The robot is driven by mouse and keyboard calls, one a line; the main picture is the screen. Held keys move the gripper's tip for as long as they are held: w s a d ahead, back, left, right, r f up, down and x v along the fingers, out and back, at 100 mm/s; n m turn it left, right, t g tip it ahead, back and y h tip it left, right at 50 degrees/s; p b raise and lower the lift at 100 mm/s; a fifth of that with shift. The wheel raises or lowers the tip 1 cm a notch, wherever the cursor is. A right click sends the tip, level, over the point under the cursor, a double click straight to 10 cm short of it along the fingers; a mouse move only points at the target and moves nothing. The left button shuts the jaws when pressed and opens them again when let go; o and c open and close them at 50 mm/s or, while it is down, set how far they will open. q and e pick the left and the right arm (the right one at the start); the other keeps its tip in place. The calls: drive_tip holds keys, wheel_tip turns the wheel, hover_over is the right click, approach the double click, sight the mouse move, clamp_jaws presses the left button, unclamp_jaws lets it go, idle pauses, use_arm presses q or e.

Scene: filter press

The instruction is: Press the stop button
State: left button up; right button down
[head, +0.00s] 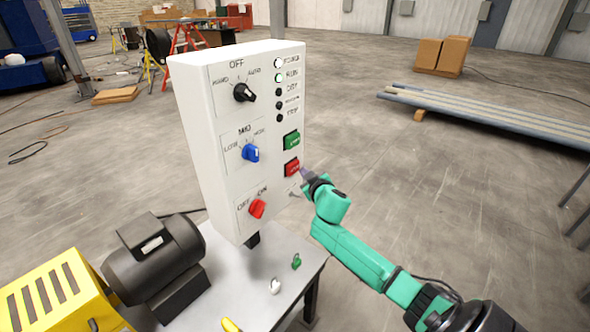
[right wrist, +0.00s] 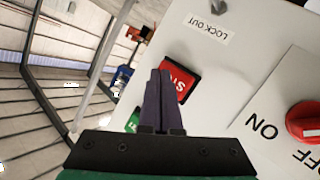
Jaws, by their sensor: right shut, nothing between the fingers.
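The stop button is a red square button (head: 292,168) low on the right side of a white control panel (head: 215,110), below a green button (head: 291,141). In the right wrist view the red button (right wrist: 181,79) shows part of its white lettering, upside down. My right gripper (head: 306,172) is shut and empty, with its fingertips right beside the red button. In the right wrist view its dark fingers (right wrist: 160,75) overlap the button's left edge. I cannot tell whether they touch it. My left gripper is not in view.
The panel also carries a black knob (head: 244,92), a blue knob (head: 250,153) and a red knob (head: 257,208). It stands on a grey table (head: 245,290) with a dark motor (head: 155,265) and a yellow guard (head: 60,298).

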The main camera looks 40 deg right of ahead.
idle(0.6)
drive_tip(key=shift+w+a, duration=0.1)
drive_tip(key=shift+w, duration=0.35)
drive_tip(key=shift+w+a+r, duration=0.1)
drive_tip(key=shift+w+a, duration=0.1)
drive_tip(key=shift+w, duration=0.35)
idle(0.6)
drive_tip(key=shift+s, duration=0.1)
drive_tip(key=shift+s+d, duration=0.3)
drive_tip(key=shift+s, duration=0.55)
drive_tip(key=s+p, duration=0.1)
drive_tip(key=s, duration=0.1)
drive_tip(key=s+d+p, duration=0.1)
drive_tip(key=s, duration=0.2)
drive_tip(key=shift+d, duration=0.2)
